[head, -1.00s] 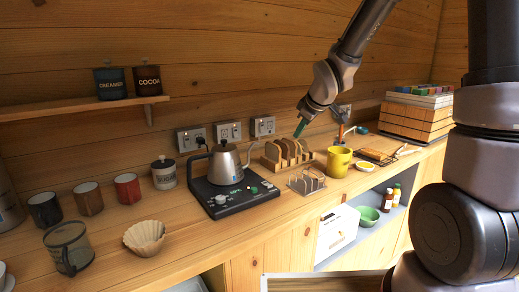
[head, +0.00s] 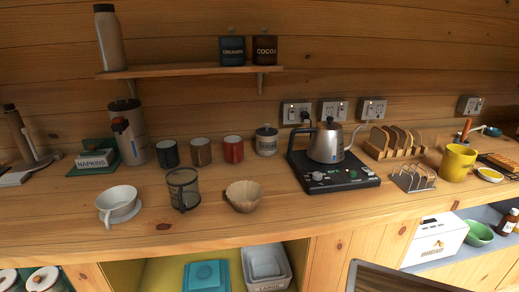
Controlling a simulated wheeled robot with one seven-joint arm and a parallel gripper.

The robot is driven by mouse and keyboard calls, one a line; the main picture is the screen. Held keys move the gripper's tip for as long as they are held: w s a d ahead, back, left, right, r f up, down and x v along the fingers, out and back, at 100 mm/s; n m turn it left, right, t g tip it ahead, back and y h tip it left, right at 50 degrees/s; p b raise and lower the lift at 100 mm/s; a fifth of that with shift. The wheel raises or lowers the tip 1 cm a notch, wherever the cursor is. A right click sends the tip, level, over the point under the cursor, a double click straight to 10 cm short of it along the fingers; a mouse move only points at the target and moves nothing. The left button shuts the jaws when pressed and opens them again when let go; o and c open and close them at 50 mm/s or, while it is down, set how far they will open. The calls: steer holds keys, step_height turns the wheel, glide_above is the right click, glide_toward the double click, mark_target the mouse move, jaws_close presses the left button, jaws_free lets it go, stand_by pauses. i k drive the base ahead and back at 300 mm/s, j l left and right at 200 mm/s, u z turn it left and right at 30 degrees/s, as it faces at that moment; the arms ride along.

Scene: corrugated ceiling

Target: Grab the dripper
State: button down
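The white dripper (head: 119,205), a wide cup with a flange and a handle, sits upright on the left part of the wooden counter (head: 165,238). A paper coffee filter (head: 244,195) stands to its right, beyond a dark mesh-like glass mug (head: 183,189). My gripper is not in view now, so its state and its distance from the dripper do not show.
A kettle (head: 327,142) stands on a black hot plate (head: 332,178) at the centre right. Several mugs (head: 201,152) line the back. A napkin box (head: 97,158) and a grinder-like canister (head: 129,131) stand behind the dripper. The counter front around it is clear.

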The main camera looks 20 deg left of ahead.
mark_target(118, 204)
steer(key=u, duration=2.35)
steer(key=i+j+z, duration=0.55)
steer(key=j, duration=0.15)
steer(key=i+j+z, duration=0.15)
steer(key=j+z, duration=0.15)
steer(key=j, duration=0.1)
